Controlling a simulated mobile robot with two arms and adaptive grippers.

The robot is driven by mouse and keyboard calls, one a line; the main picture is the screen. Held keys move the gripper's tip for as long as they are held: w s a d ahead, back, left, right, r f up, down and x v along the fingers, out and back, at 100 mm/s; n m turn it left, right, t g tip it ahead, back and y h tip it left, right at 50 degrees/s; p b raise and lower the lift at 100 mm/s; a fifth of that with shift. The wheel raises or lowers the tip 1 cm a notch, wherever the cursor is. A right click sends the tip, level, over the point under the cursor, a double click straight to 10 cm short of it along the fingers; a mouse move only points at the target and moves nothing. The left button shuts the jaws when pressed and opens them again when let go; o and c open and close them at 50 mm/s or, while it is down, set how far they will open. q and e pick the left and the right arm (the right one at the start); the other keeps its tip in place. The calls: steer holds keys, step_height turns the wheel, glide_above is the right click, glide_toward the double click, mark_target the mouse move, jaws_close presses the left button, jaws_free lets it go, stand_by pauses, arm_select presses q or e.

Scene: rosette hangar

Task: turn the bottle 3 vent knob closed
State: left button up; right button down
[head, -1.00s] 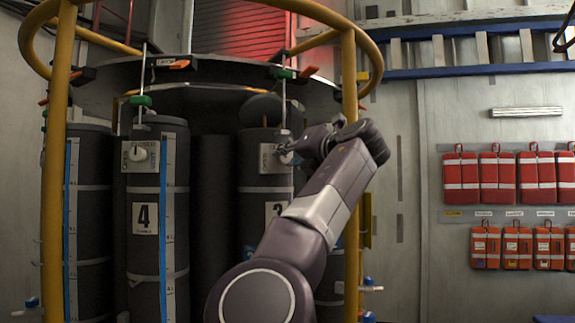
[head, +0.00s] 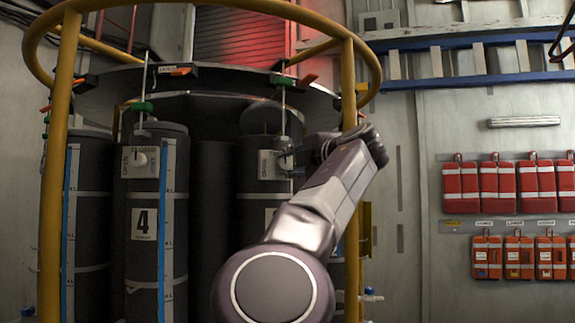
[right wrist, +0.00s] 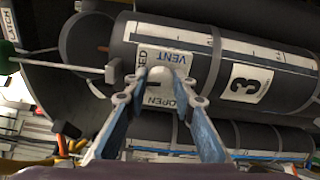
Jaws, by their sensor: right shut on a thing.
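Bottle 3 (right wrist: 245,58) is a dark grey cylinder with a black 3 on a white label. It stands right of centre in the head view (head: 256,194), partly behind my right arm. Its white vent knob (right wrist: 164,73) sits on a plate (right wrist: 152,98) lettered VENT and OPEN, with another word partly covered. My right gripper (right wrist: 165,82) has its two fingers on either side of this knob and is shut on it. In the head view the knob is mostly hidden behind the hand, and its exact angle is unclear. My left gripper is out of view.
Bottle 4 (head: 129,195) stands to the left with its own white knob (head: 139,159). A yellow tube frame (head: 54,190) surrounds the rack, with one post (head: 349,95) close to my right forearm. Red packs (head: 497,190) hang on the right wall.

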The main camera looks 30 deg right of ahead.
steer(key=shift+m, duration=0.6)
steer(key=c, duration=1.6)
jaws_free()
steer(key=shift+d, duration=0.1)
steer(key=s, duration=0.7)
steer(key=shift+s+a, duration=0.3)
